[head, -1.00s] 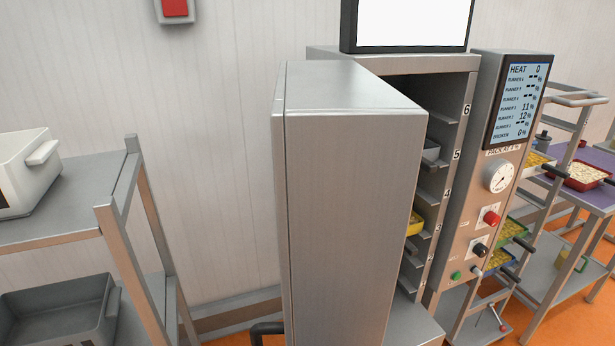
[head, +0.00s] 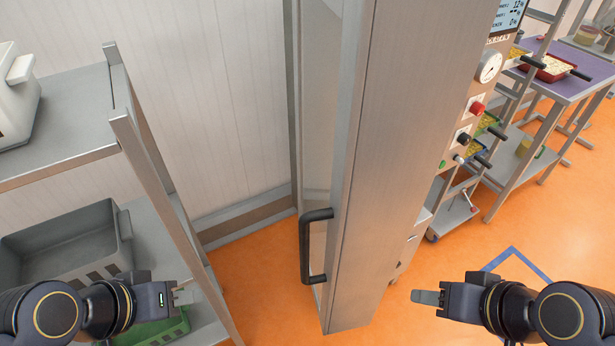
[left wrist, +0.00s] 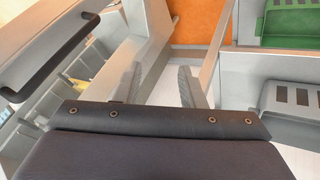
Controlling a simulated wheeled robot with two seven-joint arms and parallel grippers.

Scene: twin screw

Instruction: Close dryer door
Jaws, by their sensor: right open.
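The dryer door (head: 400,150) is a tall grey metal panel. It stands open, edge towards me, and hides the dryer's inside. Its black bar handle (head: 306,245) is on the left face and also shows at the upper left of the left wrist view (left wrist: 48,50). My left gripper (head: 188,293) is left of the handle and apart from it; its two fingers are spread with nothing between them in the left wrist view (left wrist: 158,85). My right gripper (head: 428,297) is open and empty, right of the door and not touching it.
A metal rack with a white bin (head: 18,95) and dark bin (head: 70,245) stands at left, close to my left gripper. The dryer's control panel (head: 475,110) and a purple-topped table (head: 565,85) are at right. Orange floor (head: 260,270) shows between rack and door.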

